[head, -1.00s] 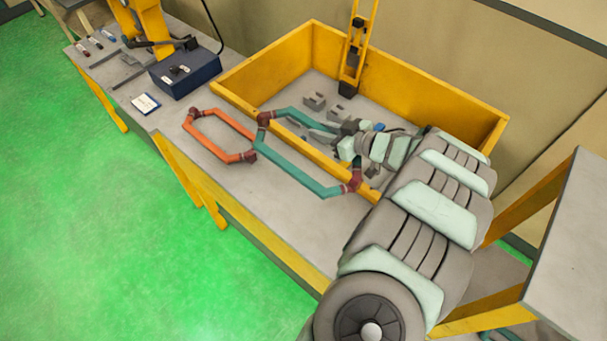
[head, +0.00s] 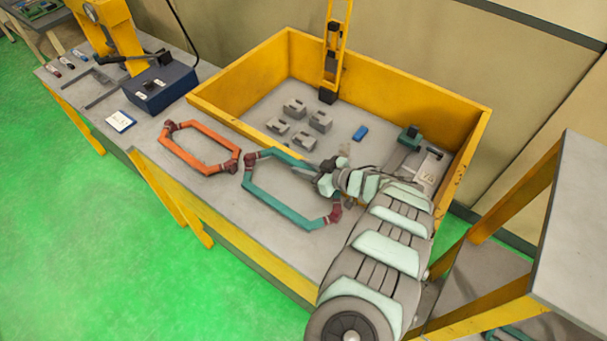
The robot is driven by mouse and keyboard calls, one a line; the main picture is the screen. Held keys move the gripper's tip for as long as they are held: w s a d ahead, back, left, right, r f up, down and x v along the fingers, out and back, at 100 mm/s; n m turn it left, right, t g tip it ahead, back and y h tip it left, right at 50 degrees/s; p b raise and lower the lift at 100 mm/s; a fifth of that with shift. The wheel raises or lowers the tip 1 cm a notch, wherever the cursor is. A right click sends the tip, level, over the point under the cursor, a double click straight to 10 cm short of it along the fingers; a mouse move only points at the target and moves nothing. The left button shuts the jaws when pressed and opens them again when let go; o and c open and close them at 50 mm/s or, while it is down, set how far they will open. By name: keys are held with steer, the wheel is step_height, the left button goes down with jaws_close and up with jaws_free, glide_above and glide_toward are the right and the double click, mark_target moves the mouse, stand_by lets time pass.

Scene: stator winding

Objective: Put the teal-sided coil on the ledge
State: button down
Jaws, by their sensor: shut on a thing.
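The teal-sided coil (head: 272,208) is a long six-sided loop with dark red wrapped ends, in the middle of the head view. My gripper (head: 323,180) is shut on its far long side, near the right end; the arm partly hides the fingertips. The coil lies roughly level over the grey ledge (head: 235,212) in front of the yellow-walled bin. I cannot tell whether it touches the ledge or hangs just above. Its left end is close to the right end of an orange-sided coil (head: 186,161), which lies flat on the ledge.
The yellow bin (head: 400,82) holds several grey blocks (head: 320,121), a blue piece (head: 360,133) and a teal tool (head: 410,138). A dark blue box (head: 160,90) and a white card (head: 120,121) are at left. A raised grey shelf (head: 575,225) stands at right.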

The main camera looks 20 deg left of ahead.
steer(key=shift+f, duration=1.75)
steer(key=shift+f+b, duration=0.2)
steer(key=shift+b, duration=0.1)
steer(key=c, duration=1.5)
jaws_free()
steer(key=shift+r+p, duration=0.25)
steer(key=shift+p, duration=0.05)
steer(key=b+v, duration=0.1)
steer(key=v, duration=0.9)
steer(key=shift+s+d, duration=0.1)
steer(key=shift+d, duration=0.3)
steer(key=shift+s+d+r, duration=0.3)
steer(key=shift+d, duration=0.2)
